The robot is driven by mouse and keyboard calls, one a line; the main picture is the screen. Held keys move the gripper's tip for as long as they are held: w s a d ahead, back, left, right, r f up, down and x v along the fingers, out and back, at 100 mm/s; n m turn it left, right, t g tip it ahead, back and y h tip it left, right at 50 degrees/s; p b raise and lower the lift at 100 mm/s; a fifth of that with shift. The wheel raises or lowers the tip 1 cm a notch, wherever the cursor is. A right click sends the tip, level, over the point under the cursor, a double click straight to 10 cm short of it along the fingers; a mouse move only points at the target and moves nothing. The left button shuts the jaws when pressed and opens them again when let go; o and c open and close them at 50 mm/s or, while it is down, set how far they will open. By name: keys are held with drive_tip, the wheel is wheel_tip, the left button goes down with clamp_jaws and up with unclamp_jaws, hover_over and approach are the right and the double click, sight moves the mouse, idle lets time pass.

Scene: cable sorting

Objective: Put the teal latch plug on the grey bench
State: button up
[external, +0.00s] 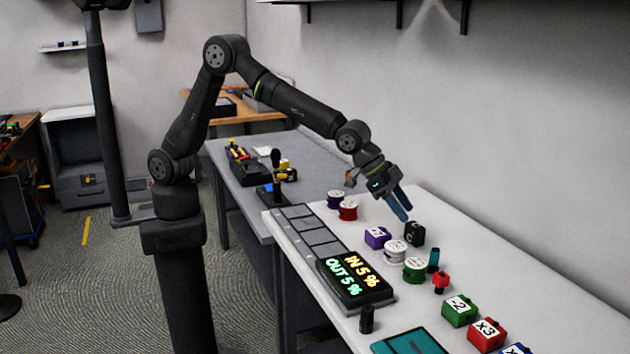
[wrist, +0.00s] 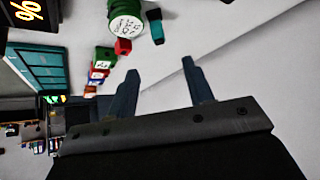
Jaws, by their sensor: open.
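The teal latch plug (external: 433,262) is a small teal cylinder with a dark end, standing on the white table beside the green spool and a red plug. It also shows in the wrist view (wrist: 157,28), beyond and between my fingertips and apart from them. My gripper (external: 404,211) is above the white table, behind the plug in the external view. Its two fingers are spread and empty in the wrist view (wrist: 160,68). The grey bench (external: 232,170) stands to the left, behind the white table in the external view.
The white table (external: 560,318) carries a green spool (external: 414,270), a red plug (external: 441,282), a white spool (external: 396,251), a black block (external: 414,233) and several labelled blocks. A lit display (external: 352,280) stands at its left edge. Dark devices (external: 250,170) occupy part of the grey bench.

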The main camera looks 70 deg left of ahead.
sight(433, 250)
drive_tip(key=shift+t+h, duration=0.4)
drive_tip(key=shift+h, duration=0.1)
drive_tip(key=x, duration=1)
drive_tip(key=f+x, duration=0.1)
drive_tip(key=x, duration=0.3)
drive_tip(key=shift+s+f, duration=0.2)
clamp_jaws()
drive_tip(key=shift+r, duration=0.1)
